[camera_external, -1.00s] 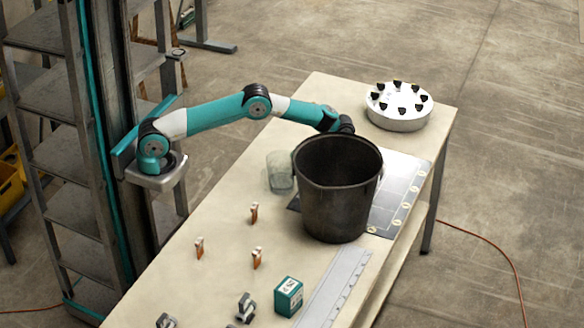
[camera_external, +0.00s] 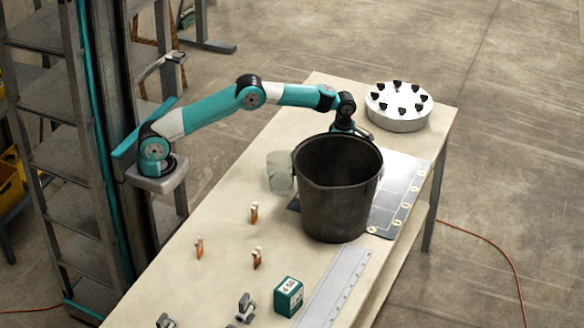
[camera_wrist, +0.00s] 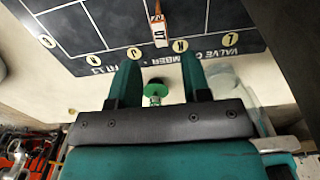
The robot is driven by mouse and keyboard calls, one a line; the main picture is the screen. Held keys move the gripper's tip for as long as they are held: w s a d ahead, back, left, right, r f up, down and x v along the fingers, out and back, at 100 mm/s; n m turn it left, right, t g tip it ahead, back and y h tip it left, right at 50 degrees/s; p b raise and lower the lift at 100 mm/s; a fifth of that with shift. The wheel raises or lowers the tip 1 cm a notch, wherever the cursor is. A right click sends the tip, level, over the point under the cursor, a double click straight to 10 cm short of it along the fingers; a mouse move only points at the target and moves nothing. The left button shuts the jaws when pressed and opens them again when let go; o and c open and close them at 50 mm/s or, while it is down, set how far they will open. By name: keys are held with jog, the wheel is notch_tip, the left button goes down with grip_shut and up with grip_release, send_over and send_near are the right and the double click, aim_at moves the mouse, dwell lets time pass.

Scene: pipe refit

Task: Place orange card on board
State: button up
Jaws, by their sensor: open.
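An orange card (camera_wrist: 158,28) with a white end stands on the dark board (camera_wrist: 100,25) in the wrist view, near the board's lettered edge. My gripper (camera_wrist: 159,62) is open, its two teal fingers apart and pointing toward the card. Nothing is held at the fingertips, and the card is beyond them. In the external view, the bucket hides much of the board (camera_external: 410,170) and the card on it. My gripper (camera_external: 348,129) shows there only partly, behind the bucket's rim. Three more orange-and-white pieces (camera_external: 254,212) (camera_external: 199,247) (camera_external: 257,258) stand on the table.
A tall black bucket (camera_external: 337,200) stands in front of the board. A clear glass (camera_external: 279,172) is to its left. A white round holder (camera_external: 398,112) with black knobs is at the back. A teal box (camera_external: 288,297) and a grey rail (camera_external: 335,290) are in front. A small green thing (camera_wrist: 155,92) shows between my fingers.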

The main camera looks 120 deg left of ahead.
jog(key=shift+r, duration=1.5)
